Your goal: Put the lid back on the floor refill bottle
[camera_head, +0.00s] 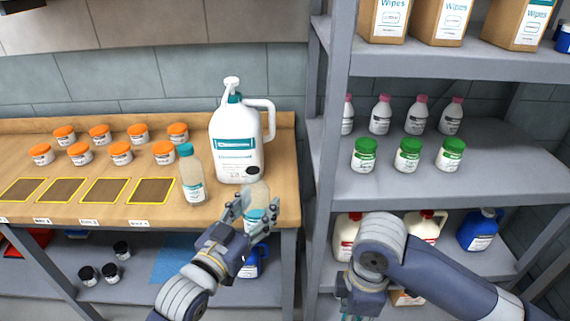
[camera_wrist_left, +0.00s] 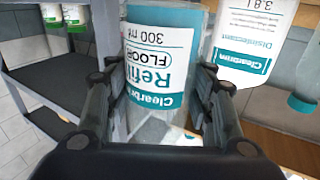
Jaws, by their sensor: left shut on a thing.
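My left gripper (camera_head: 254,212) is shut around the floor refill bottle (camera_head: 257,196), a clear bottle with a white and teal label, at the bench's front right edge. In the left wrist view the bottle (camera_wrist_left: 160,60) stands between the fingers, its "Refill FLOOR 300 ml" label upside down. No teal lid shows on it; a dark oval (camera_head: 254,170) shows just above its top against the jug, and I cannot tell what it is. My right gripper (camera_head: 356,302) is mostly hidden below its wrist at the bottom edge. A small teal thing (camera_head: 349,318) shows there; I cannot tell whether it is held.
A large white pump jug (camera_head: 237,140) stands right behind the held bottle. A similar bottle with a teal cap (camera_head: 191,177) stands left of it. Orange-lidded jars (camera_head: 121,153) and yellow-framed mats (camera_head: 151,191) fill the bench (camera_head: 88,213) further left. A grey shelf (camera_head: 400,190) rises at right.

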